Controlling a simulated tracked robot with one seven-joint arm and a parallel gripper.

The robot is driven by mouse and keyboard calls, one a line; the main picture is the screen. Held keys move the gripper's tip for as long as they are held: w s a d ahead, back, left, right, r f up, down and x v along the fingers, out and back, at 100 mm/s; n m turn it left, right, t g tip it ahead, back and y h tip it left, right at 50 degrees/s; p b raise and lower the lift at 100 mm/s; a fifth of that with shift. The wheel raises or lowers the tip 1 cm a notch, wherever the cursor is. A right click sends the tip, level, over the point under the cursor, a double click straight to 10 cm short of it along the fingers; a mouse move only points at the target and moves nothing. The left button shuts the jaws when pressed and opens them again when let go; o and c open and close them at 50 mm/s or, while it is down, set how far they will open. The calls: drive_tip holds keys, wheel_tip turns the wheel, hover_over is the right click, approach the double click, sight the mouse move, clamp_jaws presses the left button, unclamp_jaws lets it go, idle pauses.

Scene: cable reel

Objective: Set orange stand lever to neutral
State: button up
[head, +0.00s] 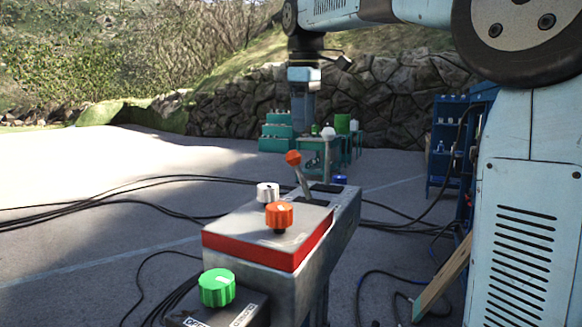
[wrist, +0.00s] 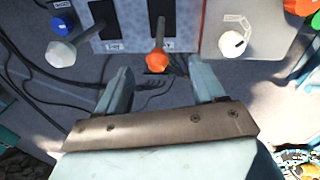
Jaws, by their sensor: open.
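The orange-balled lever (head: 293,157) rises from a dark slot on top of the grey stand (head: 345,215), its shaft tilted to the left in the head view. In the wrist view the orange ball (wrist: 157,61) lies between and just ahead of my gripper's (wrist: 161,68) two spread fingertips. The fingers are open, with visible gaps on both sides of the ball, and hold nothing. The slot's label is partly covered by the lever. In the head view my arm reaches down behind the levers, and the fingers are hard to make out there.
A white-balled lever (head: 328,133) stands beside it. A white knob (head: 267,192) and an orange knob (head: 279,215) sit on the red-sided box (head: 263,250). A green knob (head: 217,287) is on a nearer dark box. Black cables cross the ground. A blue rack (head: 445,150) stands behind.

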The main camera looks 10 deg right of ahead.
sight(293, 165)
drive_tip(key=shift+w+a+r+n, duration=0.3)
drive_tip(key=shift+w+a, duration=0.2)
drive_tip(key=shift+w, duration=0.1)
drive_tip(key=shift+w+a+r+n, duration=0.3)
drive_tip(key=shift+w+a, duration=0.15)
drive_tip(key=shift+w, duration=0.1)
drive_tip(key=shift+w+a+g, duration=0.25)
drive_tip(key=shift+w+g, duration=0.05)
drive_tip(key=f, duration=0.9)
drive_tip(key=w+f, duration=0.1)
drive_tip(key=f, duration=0.3)
drive_tip(key=shift+w+d+f, duration=0.1)
drive_tip(key=shift+d+f, duration=0.1)
drive_tip(key=shift+f, duration=0.1)
drive_tip(key=shift+r, duration=0.1)
clamp_jaws()
